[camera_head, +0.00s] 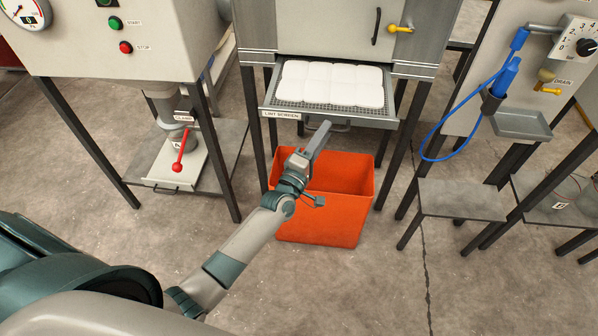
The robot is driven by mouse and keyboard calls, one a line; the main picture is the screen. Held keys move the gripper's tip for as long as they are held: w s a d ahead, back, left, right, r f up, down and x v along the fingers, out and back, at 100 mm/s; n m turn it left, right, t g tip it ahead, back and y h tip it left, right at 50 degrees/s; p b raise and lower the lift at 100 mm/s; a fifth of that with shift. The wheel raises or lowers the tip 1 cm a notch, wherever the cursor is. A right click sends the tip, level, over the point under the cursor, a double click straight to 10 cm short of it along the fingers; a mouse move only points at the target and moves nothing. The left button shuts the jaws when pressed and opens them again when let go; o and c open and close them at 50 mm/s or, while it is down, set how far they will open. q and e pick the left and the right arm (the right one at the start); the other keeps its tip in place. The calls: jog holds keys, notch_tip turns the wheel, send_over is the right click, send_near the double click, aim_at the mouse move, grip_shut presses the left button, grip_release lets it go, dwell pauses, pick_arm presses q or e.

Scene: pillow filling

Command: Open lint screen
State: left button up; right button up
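The lint screen (393,116) is a grey mesh tray labelled "LINT SCREEN", sticking out of the front of the grey cabinet. A white quilted-looking layer (330,84) lies on its mesh. Its front handle (341,126) is partly hidden behind my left gripper. My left gripper (321,132) is at the handle, in front of the tray's front edge. Its fingers overlap in this view, so I cannot tell whether they are open, shut or touching the handle. My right gripper is out of view.
An orange bin (335,225) stands on the floor below the tray, under my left forearm. A press with a red-knobbed clamp (177,166) is at left. A panel with a blue hose (437,130) and small grey tables (460,199) are at right.

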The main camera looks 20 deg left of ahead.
pick_arm(q)
jog(key=b+v, duration=0.4)
jog(key=v, duration=1.1)
jog(key=shift+s, duration=0.15)
jog(key=shift+f, duration=0.15)
jog(key=s+f+m+g, duration=0.3)
jog(key=s+f, duration=0.1)
jog(key=f, duration=0.9)
jog(key=s+f+m+g, duration=0.3)
jog(key=s+f, duration=0.2)
jog(key=f, duration=0.8)
jog(key=s+f+m+g, duration=0.4)
jog(key=f, duration=1)
jog(key=s+a+f+m+g, duration=0.1)
jog(key=s+f+m+g, duration=0.1)
jog(key=s+f, duration=0.4)
jog(key=s+a+f+m+g+y, duration=0.1)
jog(key=s+f+m+g, duration=0.2)
jog(key=s, duration=1.4)
jog(key=s+a+f+m+g+y, duration=0.1)
jog(key=s+f+m+g, duration=0.2)
jog(key=s+f, duration=0.8)
jog(key=shift+s+g+b, duration=0.2)
jog(key=shift+g+b, duration=0.2)
jog(key=shift+w+r, duration=0.1)
